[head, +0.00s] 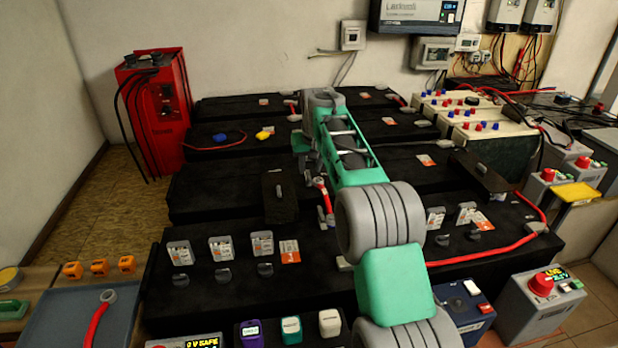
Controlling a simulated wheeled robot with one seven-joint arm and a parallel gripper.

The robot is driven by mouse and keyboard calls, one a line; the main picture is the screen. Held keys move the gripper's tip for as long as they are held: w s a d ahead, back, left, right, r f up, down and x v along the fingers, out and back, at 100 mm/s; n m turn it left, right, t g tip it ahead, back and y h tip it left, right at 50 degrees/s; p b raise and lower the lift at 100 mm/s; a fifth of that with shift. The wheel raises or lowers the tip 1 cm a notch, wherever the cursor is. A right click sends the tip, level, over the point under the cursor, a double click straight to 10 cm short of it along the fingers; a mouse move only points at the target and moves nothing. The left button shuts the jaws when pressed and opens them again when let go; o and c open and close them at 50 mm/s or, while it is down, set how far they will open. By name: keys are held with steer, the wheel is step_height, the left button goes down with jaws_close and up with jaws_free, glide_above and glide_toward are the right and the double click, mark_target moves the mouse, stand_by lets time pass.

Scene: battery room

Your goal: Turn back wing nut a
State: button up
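My green and grey arm reaches from the lower right over the black battery blocks. My gripper (306,168) points down beyond the middle of the blocks, partly hidden by my own arm; its fingers are too small and dark to tell open from shut. A short red cable (321,192) with grey metal ends stands just below and right of it; I cannot tell whether they touch. No wing nut can be made out for certain, and no letter a is readable; small fittings near the gripper are partly hidden.
A black raised cover (280,195) stands left of the red cable, and another cover (480,171) lies to the right. A long red cable (480,254) runs along the right front. A red charger cabinet (155,110) stands at the back left. A grey-blue tray (60,318) is front left.

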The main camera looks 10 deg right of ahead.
mark_target(309, 175)
steer(key=x, duration=0.3)
steer(key=shift+w+f, duration=0.15)
steer(key=shift+f, duration=0.2)
jaws_close()
